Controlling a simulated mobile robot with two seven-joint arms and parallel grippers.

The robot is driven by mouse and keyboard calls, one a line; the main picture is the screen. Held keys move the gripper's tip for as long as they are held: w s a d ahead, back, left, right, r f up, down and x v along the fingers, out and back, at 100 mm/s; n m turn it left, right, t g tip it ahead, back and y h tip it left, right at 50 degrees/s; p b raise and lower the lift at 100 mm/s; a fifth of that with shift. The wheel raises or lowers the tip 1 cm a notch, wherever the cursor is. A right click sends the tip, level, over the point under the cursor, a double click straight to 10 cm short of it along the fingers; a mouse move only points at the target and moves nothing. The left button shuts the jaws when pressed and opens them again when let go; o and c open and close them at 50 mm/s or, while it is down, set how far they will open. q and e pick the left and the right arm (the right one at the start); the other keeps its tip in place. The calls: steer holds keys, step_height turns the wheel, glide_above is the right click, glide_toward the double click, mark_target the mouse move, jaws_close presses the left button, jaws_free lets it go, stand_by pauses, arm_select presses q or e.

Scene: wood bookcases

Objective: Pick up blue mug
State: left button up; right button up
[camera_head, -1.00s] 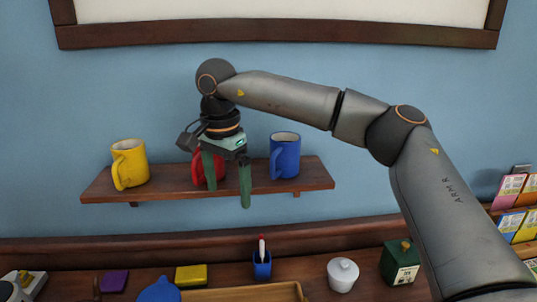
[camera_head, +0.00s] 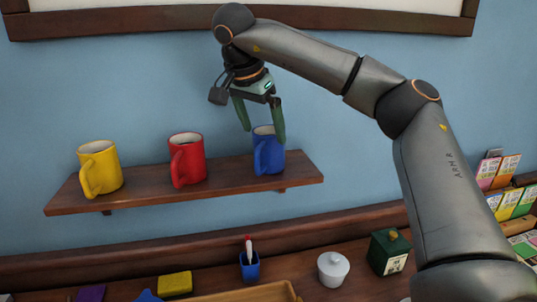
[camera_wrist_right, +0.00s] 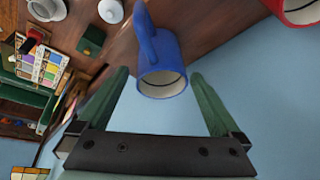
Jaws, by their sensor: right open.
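The blue mug (camera_head: 269,154) stands upright at the right part of the wooden wall shelf (camera_head: 222,186), its handle toward the left front. My right gripper (camera_head: 262,130) is open and points down just above the mug, with its green fingers near the rim. In the right wrist view the mug (camera_wrist_right: 163,62) lies ahead of and between the two spread fingers (camera_wrist_right: 160,92), with its opening facing me. I cannot tell whether a finger touches it. My left gripper is not in view.
A red mug (camera_head: 187,160) and a yellow mug (camera_head: 99,168) stand to the left on the same shelf.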

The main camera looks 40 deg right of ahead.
mark_target(269, 154)
steer(key=shift+g, duration=0.4)
steer(key=f, duration=0.5)
steer(key=shift+s+d, duration=0.3)
steer(key=shift+d, duration=0.05)
steer(key=f, duration=0.1)
steer(key=w+d+f, duration=0.1)
steer(key=d+f, duration=0.1)
steer(key=shift+w+d, duration=0.25)
steer(key=shift+w, duration=0.05)
steer(key=shift+s+a+r, duration=0.3)
steer(key=shift+a+r, duration=0.15)
steer(key=shift+a, duration=0.05)
steer(key=shift+w+d+f, duration=0.15)
steer(key=shift+w+d, duration=0.05)
steer(key=shift+w, duration=0.05)
steer(key=shift+c, duration=1.4)
steer(key=shift+a+r, duration=0.1)
steer(key=shift+r, duration=0.1)
steer(key=c, duration=1.1)
